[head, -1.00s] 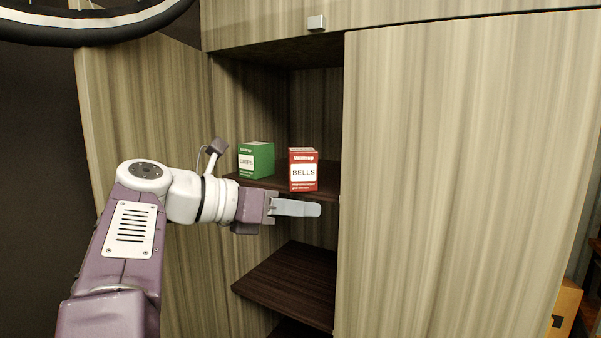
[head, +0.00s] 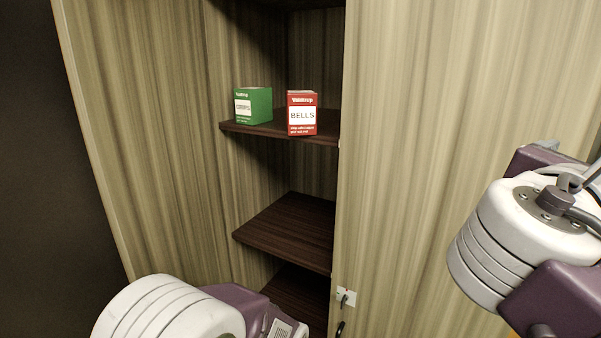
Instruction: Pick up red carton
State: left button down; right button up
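The red carton (head: 302,114), labelled BELLS, stands upright at the front edge of a dark cabinet shelf (head: 270,129) in the head view. A green carton (head: 254,106) stands to its left on the same shelf, with a gap between them. My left arm shows at the bottom, below the shelves; its gripper is not visible. My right arm comes in at the right edge, in front of the closed cabinet panel. Its gripper fingers cannot be made out. Neither arm touches the red carton.
The cabinet is open at its left section, with a lower shelf (head: 288,232) that looks empty. A tall wooden panel (head: 415,150) closes off the right side. A small white fitting (head: 345,297) sits on the panel's lower left edge.

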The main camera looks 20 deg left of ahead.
aim_at(302, 106)
jog(key=i+u, duration=0.1)
jog(key=u, duration=0.3)
jog(key=i+l+u, duration=0.1)
jog(key=u, duration=0.35)
jog(key=l+u, duration=0.2)
jog(key=u, duration=0.2)
jog(key=i+l+u, duration=0.1)
jog(key=u, duration=0.35)
jog(key=l+u, duration=0.25)
jog(key=u, duration=0.15)
jog(key=i+l+u, duration=0.1)
jog(key=i+l, duration=0.15)
jog(key=i, duration=0.05)
